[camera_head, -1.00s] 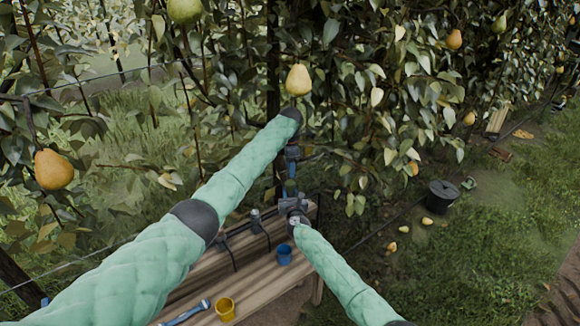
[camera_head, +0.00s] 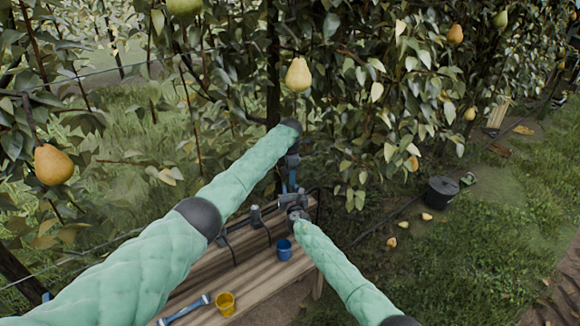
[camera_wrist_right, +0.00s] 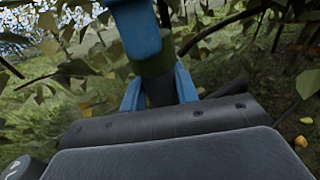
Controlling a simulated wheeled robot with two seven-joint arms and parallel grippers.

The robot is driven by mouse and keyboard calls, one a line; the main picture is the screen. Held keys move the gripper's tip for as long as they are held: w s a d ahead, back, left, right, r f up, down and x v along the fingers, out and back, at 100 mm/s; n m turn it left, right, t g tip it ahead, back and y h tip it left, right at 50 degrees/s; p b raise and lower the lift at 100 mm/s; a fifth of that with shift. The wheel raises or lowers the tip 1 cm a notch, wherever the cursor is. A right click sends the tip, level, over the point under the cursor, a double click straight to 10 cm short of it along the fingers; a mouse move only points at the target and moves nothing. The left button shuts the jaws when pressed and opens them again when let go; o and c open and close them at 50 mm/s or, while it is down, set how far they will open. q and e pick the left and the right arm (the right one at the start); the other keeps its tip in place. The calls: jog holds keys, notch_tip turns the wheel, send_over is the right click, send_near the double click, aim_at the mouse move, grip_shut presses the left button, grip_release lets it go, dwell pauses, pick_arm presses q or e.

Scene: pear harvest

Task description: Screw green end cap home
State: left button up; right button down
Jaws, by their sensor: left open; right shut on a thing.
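In the right wrist view, the two blue fingers of my right gripper (camera_wrist_right: 160,90) are closed around a dark cylindrical piece (camera_wrist_right: 159,96). A dull green band, apparently the green end cap (camera_wrist_right: 158,63), shows just above the fingers. A blue finger of my left gripper (camera_wrist_right: 136,32) comes down from the top and hides much of the cap. In the head view my left gripper (camera_head: 291,180) is open and hangs above my right gripper (camera_head: 294,202), over the bench's far end. The cap cannot be made out there, and its seating on the piece is hidden.
The wooden bench (camera_head: 262,287) carries a blue cup (camera_head: 284,249), a yellow cup (camera_head: 225,304), a blue-handled tool (camera_head: 184,311) and dark bent-legged fittings (camera_head: 257,218). A pear (camera_head: 299,74) hangs above my left wrist. Leaves crowd behind. A black bucket (camera_head: 441,194) stands on grass at right.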

pick_arm(q)
jog(key=shift+f, duration=1.15)
